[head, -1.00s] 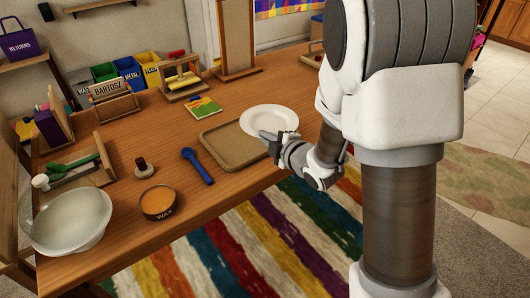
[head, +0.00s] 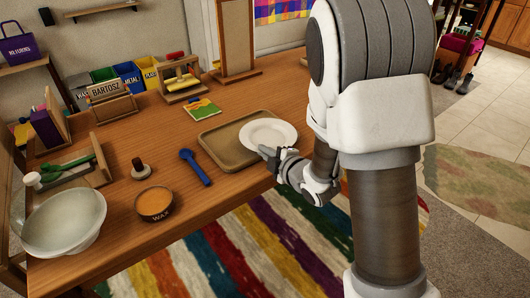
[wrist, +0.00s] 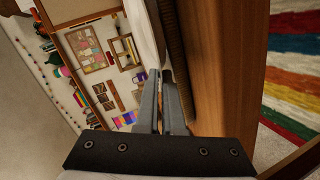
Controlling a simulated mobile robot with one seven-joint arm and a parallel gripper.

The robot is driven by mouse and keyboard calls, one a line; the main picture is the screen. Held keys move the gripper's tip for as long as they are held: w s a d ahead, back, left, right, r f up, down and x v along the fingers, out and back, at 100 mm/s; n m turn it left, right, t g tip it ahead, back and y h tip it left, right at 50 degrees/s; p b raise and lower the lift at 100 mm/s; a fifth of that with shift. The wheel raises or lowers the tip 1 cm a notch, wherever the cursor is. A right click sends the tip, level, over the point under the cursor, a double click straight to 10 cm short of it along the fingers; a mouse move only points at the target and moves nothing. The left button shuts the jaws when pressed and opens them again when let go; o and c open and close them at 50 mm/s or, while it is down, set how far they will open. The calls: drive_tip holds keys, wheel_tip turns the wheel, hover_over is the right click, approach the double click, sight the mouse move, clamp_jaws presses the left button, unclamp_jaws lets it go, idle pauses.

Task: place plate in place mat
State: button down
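A white round plate (head: 269,134) is over the right part of the tan, rimmed rectangular place mat (head: 217,139) on the wooden table. I cannot tell whether the plate touches the mat or is just above it. My gripper (head: 268,152) is at the plate's near edge. In the wrist view my gripper's fingers (wrist: 163,78) are close together with the plate's rim (wrist: 146,35) between their tips, so they look shut on it. The mat's dark edge (wrist: 174,50) is beside the fingers. Part of the mat is hidden under the plate.
A blue spoon (head: 195,167) lies left of the mat, with a wax tin (head: 154,203) and a large pale bowl (head: 65,222) further left. A small colorful booklet (head: 201,108) lies behind the mat. A striped rug (head: 250,245) covers the floor in front.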

drive_tip(key=shift+f, duration=0.2)
drive_tip(key=c, duration=1.3)
unclamp_jaws()
drive_tip(key=shift+s+f, duration=0.1)
